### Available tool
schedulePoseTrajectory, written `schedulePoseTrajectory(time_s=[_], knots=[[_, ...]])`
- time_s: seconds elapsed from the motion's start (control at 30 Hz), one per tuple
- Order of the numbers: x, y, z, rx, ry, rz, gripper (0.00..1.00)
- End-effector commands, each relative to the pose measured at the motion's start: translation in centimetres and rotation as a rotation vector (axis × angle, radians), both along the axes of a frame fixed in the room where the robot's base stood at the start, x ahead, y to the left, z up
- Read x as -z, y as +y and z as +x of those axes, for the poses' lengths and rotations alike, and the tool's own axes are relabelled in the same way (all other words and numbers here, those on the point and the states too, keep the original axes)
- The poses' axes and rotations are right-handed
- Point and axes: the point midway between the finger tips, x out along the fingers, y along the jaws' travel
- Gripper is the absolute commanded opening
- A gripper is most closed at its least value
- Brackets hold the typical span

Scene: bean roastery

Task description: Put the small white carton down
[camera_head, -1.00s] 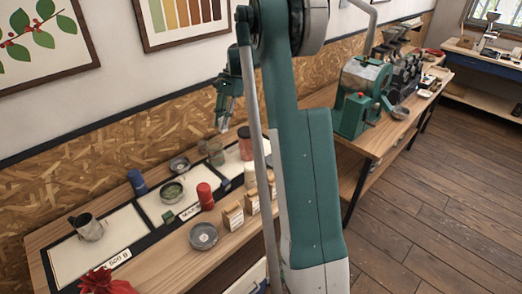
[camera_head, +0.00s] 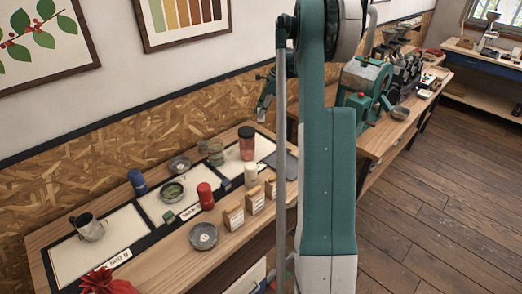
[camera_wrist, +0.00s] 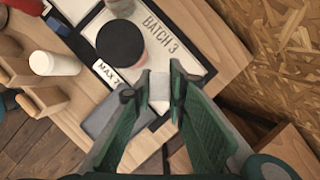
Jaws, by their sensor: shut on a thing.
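The small white carton (camera_wrist: 160,86) is between my fingertips in the wrist view, above the edge of the white panel marked "BATCH 3" (camera_wrist: 190,38). My gripper (camera_wrist: 159,92) is shut on it, with one green finger on each side. In the head view my gripper (camera_head: 262,114) hangs above the right end of the table, left of my arm. The carton's lower end (camera_head: 260,119) shows only as a small pale spot there. The wrist view does not clearly show how high it is held.
A dark-lidded jar (camera_head: 247,146) stands on the panel, close to the carton in the wrist view. A grey slab (camera_wrist: 116,116), a white cylinder (camera_wrist: 50,64) and wooden card holders (camera_wrist: 40,99) lie nearby. Part of the panel is bare. The table edge is close.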

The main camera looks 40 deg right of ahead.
Motion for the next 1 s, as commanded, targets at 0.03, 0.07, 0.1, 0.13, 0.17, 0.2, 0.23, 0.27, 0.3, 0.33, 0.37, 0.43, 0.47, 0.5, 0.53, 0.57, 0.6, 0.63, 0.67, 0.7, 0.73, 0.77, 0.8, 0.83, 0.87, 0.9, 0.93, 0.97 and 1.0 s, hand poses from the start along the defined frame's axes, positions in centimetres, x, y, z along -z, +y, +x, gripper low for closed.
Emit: schedulePoseTrajectory(time_s=[0.03, 0.07, 0.1, 0.13, 0.17, 0.2, 0.23, 0.27, 0.3, 0.33, 0.37, 0.43, 0.47, 0.5, 0.53, 0.57, 0.6, 0.63, 0.67, 0.7, 0.73, 0.77, 0.8, 0.83, 0.87, 0.9, 0.93, 0.97, 1.0], knots=[[1.1, 0.0, 0.0, 0.0, 0.0, 0.0, 0.07], [1.7, 0.0, 0.0, 0.0, 0.0, 0.0, 0.07], [2.4, 0.0, 0.0, 0.0, 0.0, 0.0, 0.07], [3.0, 0.0, 0.0, 0.0, 0.0, 0.0, 0.07], [3.8, 0.0, 0.0, -0.001, 0.0, 0.0, 0.07], [4.5, 0.0, 0.0, -0.001, 0.0, 0.0, 0.07], [5.1, 0.0, 0.0, -0.001, 0.0, 0.0, 0.07], [5.6, 0.0, -0.1, -0.001, 0.0, 0.0, 0.07], [6.3, 0.0, 0.0, -0.001, 0.0, 0.0, 0.07], [6.7, 0.0, 0.0, -0.001, 0.0, 0.0, 0.07], [7.0, 0.0, 0.0, -0.001, 0.0, 0.0, 0.07], [7.7, 0.0, -0.1, -0.002, 0.0, 0.0, 0.07], [7.8, 0.0, -0.1, -0.002, 0.0, 0.0, 0.07], [8.0, 0.0, -0.1, -0.002, 0.0, 0.0, 0.07], [8.1, 0.0, -0.1, -0.002, 0.0, 0.0, 0.07], [8.1, 0.0, -0.1, -0.002, 0.0, 0.0, 0.07], [8.1, 0.0, -0.1, -0.002, 0.0, 0.0, 0.07], [8.2, 0.0, -0.1, -0.002, 0.0, 0.0, 0.07], [8.2, 0.0, -0.1, -0.002, 0.0, 0.0, 0.07], [8.1, 0.0, -0.1, -0.002, 0.0, 0.0, 0.07], [8.1, 0.0, -0.1, -0.002, 0.0, 0.0, 0.07], [8.1, 0.0, -0.1, -0.002, 0.0, 0.0, 0.07], [8.1, 0.0, -0.1, -0.002, 0.0, 0.0, 0.07], [8.1, 0.0, -0.1, -0.002, 0.0, 0.0, 0.07], [8.2, 0.0, -0.1, -0.002, 0.0, 0.0, 0.07], [8.2, 0.0, -0.1, -0.002, 0.0, 0.0, 0.07], [8.4, 0.0, -0.1, -0.002, 0.0, 0.0, 0.07], [8.5, 0.0, -0.1, -0.002, 0.0, 0.0, 0.07], [8.8, 0.0, 0.0, -0.002, 0.0, 0.0, 0.07]])
